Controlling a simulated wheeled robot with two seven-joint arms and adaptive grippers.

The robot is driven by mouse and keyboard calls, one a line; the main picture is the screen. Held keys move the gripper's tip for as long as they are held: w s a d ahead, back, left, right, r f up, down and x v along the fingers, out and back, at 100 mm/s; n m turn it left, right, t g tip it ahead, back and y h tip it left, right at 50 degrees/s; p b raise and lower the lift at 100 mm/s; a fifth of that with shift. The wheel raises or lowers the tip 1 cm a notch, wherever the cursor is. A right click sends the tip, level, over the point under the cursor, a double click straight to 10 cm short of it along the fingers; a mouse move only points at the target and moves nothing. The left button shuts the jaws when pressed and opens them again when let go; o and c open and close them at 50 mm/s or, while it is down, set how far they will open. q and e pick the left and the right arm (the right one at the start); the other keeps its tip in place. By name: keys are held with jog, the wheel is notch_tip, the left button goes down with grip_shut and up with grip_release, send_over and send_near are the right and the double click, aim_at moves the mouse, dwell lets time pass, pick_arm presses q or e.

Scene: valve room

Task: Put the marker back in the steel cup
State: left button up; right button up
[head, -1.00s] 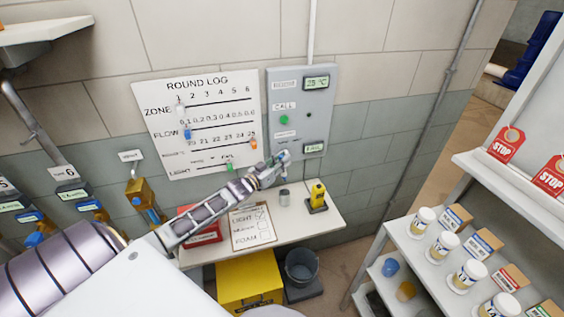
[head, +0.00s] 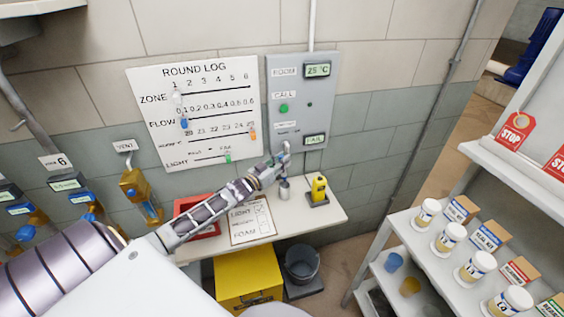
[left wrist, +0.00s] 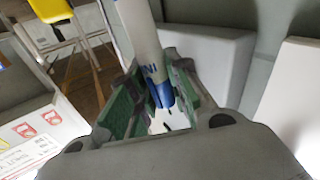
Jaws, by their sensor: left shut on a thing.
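My left gripper (head: 283,156) reaches in from the left in the head view, just above the small steel cup (head: 284,190) on the bench. It is shut on the marker (head: 286,146). In the left wrist view the white marker (left wrist: 143,35), with a blue end and blue lettering, stands between the green-padded fingers (left wrist: 153,100). The marker's blue end lies deep between the fingers. Its lower tip is hard to make out in the head view. I cannot pick out the cup in the left wrist view. My right gripper is not in view.
The white bench (head: 318,217) also holds a yellow device (head: 318,189), a clipboard (head: 252,221) and a red tray (head: 207,231). A grey panel (head: 300,90) and the round log board (head: 180,85) are on the wall behind. A shelf with jars (head: 450,238) stands at the right.

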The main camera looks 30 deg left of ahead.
aim_at(282, 156)
pick_arm(q)
jog(key=shift+f+b, duration=1.65)
jog(key=shift+f, duration=1.2)
jog(key=shift+f, duration=0.1)
jog(key=o, duration=0.9)
jog(key=shift+c, duration=0.2)
jog(key=shift+r, duration=5)
